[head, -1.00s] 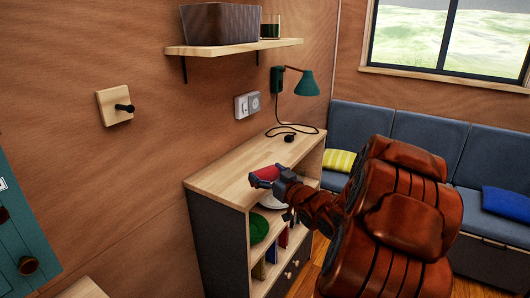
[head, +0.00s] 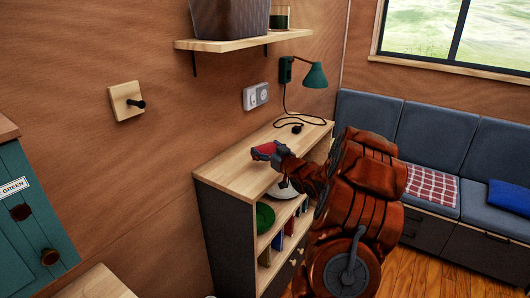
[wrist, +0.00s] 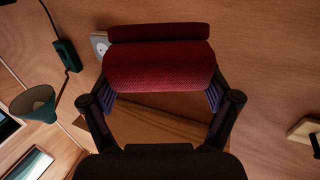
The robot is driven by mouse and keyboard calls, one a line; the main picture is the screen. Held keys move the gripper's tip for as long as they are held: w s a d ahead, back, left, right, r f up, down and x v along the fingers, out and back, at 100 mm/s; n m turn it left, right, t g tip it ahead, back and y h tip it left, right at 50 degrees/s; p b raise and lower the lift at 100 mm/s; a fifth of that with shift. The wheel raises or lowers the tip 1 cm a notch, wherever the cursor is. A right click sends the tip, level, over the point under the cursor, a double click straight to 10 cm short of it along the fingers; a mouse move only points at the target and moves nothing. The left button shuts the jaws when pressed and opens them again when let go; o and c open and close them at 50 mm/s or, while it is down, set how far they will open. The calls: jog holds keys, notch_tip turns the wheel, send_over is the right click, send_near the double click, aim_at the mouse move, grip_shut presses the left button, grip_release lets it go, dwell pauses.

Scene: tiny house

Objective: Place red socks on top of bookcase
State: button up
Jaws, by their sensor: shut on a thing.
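The red socks (wrist: 160,65) are a rolled, dark red knit bundle between my gripper's two fingers in the wrist view. My gripper (head: 272,155) is shut on the socks (head: 264,151) and holds them over the bookcase top. The bookcase (head: 235,178) has a light wood top and dark grey sides and stands against the wall. I cannot tell whether the socks touch the top or hang just above it. My arm hides part of the bookcase's front.
A green lamp (head: 315,76) hangs on the wall above the bookcase's far end, its cord lying on the top. A wall shelf (head: 245,40) with a basket (head: 232,18) is above. A blue-grey bench (head: 425,140) is behind my arm. The near top is clear.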

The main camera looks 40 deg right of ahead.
jog(key=shift+w+d+f, duration=0.1)
jog(key=shift+w+d, duration=0.2)
jog(key=shift+w, duration=0.2)
jog(key=shift+w+d, duration=0.25)
jog(key=shift+w, duration=0.25)
jog(key=shift+f+p, duration=0.85)
jog(key=shift+f, duration=0.9)
jog(key=shift+f, duration=0.2)
jog(key=o, duration=0.8)
jog(key=shift+o, duration=0.2)
jog(key=shift+r, duration=0.1)
jog(key=shift+s+r, duration=0.1)
jog(key=s+a+b, duration=0.1)
jog(key=s+b, duration=0.2)
jog(key=s, duration=0.8)
jog(key=shift+s, duration=0.4)
jog(key=shift+a, duration=0.1)
